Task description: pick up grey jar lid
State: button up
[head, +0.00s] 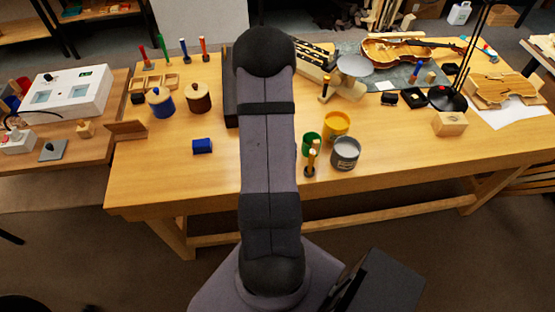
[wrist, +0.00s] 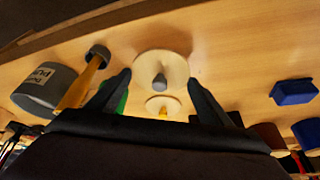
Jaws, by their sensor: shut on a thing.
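The grey jar lid (wrist: 145,62) is a pale wooden disc with a grey knob, in the upper middle of the wrist view. My gripper (wrist: 160,80) has one finger at each side of this disc and is shut on it by its rim. I cannot tell whether the lid is clear of the table. A similar lid with a yellow knob (wrist: 153,104) lies just beyond it, between the fingers in the picture. The grey jar (head: 345,153) stands open on the bench and also shows in the wrist view (wrist: 40,88). My arm hides the gripper and both lids in the head view.
A yellow jar (head: 336,125), a green jar (head: 312,145) and an upright yellow-handled tool (head: 310,163) stand near the grey jar. A blue block (head: 202,146) lies to the left, with blue (head: 160,104) and brown (head: 198,100) lidded jars behind. The bench's front left is clear.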

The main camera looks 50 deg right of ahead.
notch_tip(320, 180, up, 7)
jog(key=p, duration=0.4)
jog(key=shift+p, duration=0.3)
jog(key=shift+a, duration=0.1)
jog(key=w+a+r+n+t+y, duration=0.1)
jog(key=w+a+r+n, duration=0.1)
jog(key=w+a+n, duration=0.35)
jog(key=w+a+r+n+t+y+b, duration=0.1)
jog(key=w+a+r+n, duration=0.15)
jog(key=a, duration=0.55)
jog(key=w+a+r+n+y, duration=0.1)
jog(key=w+a+r+n, duration=0.2)
jog(key=a, duration=0.4)
jog(key=s+d+f+m+g+h, duration=0.1)
jog(key=s+d+m, duration=0.35)
jog(key=d, duration=0.65)
jog(key=s+d+m+h, duration=0.1)
jog(key=s+d+m, duration=0.35)
jog(key=d, duration=0.65)
jog(key=s+d+f+m+g+h, duration=0.1)
jog(key=s+d+m+g, duration=0.2)
jog(key=s+d+m, duration=0.5)
jog(key=s+d, duration=0.6)
jog(key=s, duration=0.4)
jog(key=shift+s, duration=0.4)
